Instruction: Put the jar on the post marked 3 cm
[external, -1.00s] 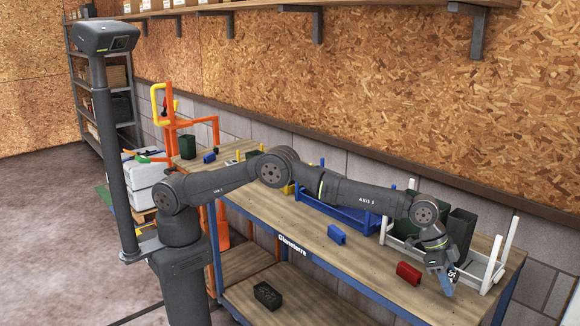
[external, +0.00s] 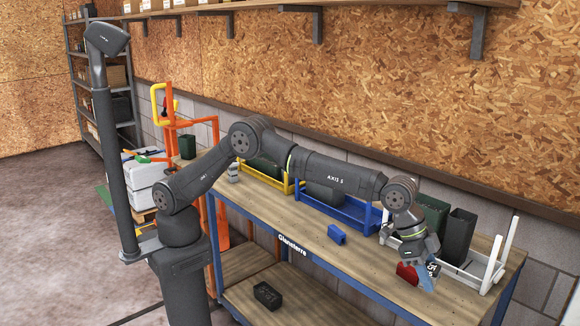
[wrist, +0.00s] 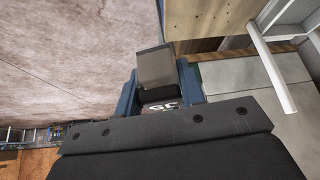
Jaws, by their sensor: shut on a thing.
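My gripper (external: 426,272) is at the right end of the bench, above its front edge. In the wrist view its blue fingers (wrist: 160,88) are shut on a dark thing with white lettering and a grey end (wrist: 155,68). I take this to be the jar, but its full shape is hidden. In the external view a dark face with white print (external: 433,268) shows at the fingers. The held thing appears clear of the bench top. I cannot make out a 3 cm mark on any post.
A red block (external: 405,274) lies beside or behind the gripper. A white rack (external: 487,280) with upright posts stands at the right, with dark bins (external: 459,236) by it. A blue block (external: 337,234), blue rack (external: 345,211) and yellow rack (external: 262,177) are further left.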

